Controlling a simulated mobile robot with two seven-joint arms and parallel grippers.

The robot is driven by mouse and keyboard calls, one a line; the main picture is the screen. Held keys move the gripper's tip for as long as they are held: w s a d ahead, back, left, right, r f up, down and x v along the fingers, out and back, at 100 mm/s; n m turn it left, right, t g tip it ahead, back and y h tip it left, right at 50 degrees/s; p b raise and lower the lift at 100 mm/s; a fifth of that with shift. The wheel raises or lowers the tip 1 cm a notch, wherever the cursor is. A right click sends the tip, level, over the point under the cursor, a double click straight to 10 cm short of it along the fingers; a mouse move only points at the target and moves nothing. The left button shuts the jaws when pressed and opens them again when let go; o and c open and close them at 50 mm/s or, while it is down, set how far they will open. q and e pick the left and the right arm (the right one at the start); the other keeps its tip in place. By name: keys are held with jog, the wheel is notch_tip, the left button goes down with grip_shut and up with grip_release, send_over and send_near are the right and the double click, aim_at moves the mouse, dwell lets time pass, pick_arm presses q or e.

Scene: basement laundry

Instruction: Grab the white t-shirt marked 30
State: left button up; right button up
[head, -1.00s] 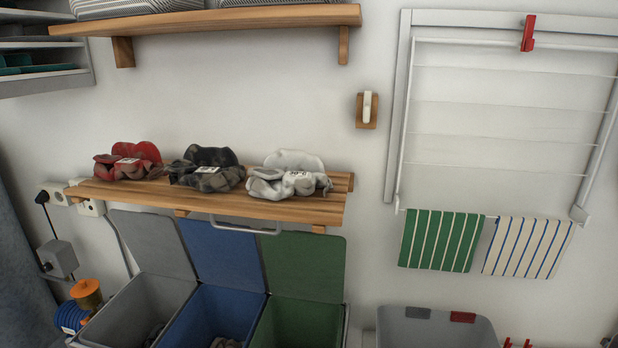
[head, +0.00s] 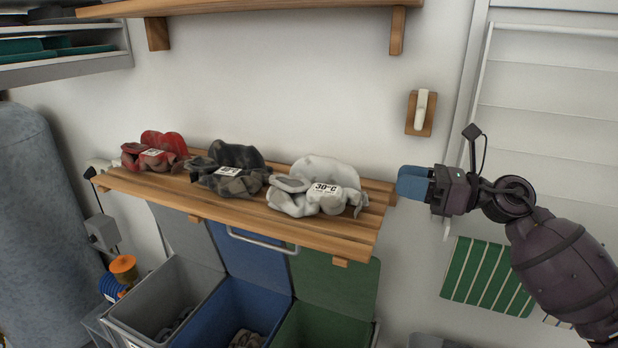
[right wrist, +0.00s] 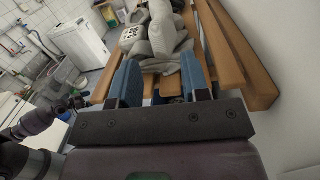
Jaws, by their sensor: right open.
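The white t-shirt (head: 318,188) lies crumpled at the right end of a slatted wooden shelf, with a label reading 30°C facing out. It also shows in the right wrist view (right wrist: 160,40), beyond the fingers. My right gripper (head: 408,183) is just right of the shelf's end, pointing left toward the shirt and apart from it in the head view. In the right wrist view its two blue fingers (right wrist: 160,82) are spread, with nothing held between them. My left gripper is in neither view.
A dark crumpled garment (head: 230,170) and a red one (head: 154,153) lie further left on the shelf (head: 225,210). Grey, blue and green bins (head: 238,320) stand below. An upper shelf (head: 270,8) runs overhead. A wall hook (head: 421,113) and drying rack (head: 550,100) are at the right.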

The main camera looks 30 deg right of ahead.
aim_at(358, 166)
jog(key=shift+n, duration=0.6)
jog(key=x, duration=0.2)
jog(key=r+p+x, duration=0.1)
jog(key=x, duration=0.1)
jog(key=shift+w+a, duration=0.15)
jog(key=shift+w, duration=0.05)
jog(key=shift+w+a, duration=0.35)
jog(key=shift+w, duration=0.05)
jog(key=p+x, duration=0.2)
jog(key=x, duration=0.2)
jog(key=shift+w+a, duration=0.25)
jog(key=shift+w+a+f, duration=0.1)
jog(key=shift+w+a, duration=0.1)
jog(key=c, duration=0.7)
jog(key=shift+c, duration=0.2)
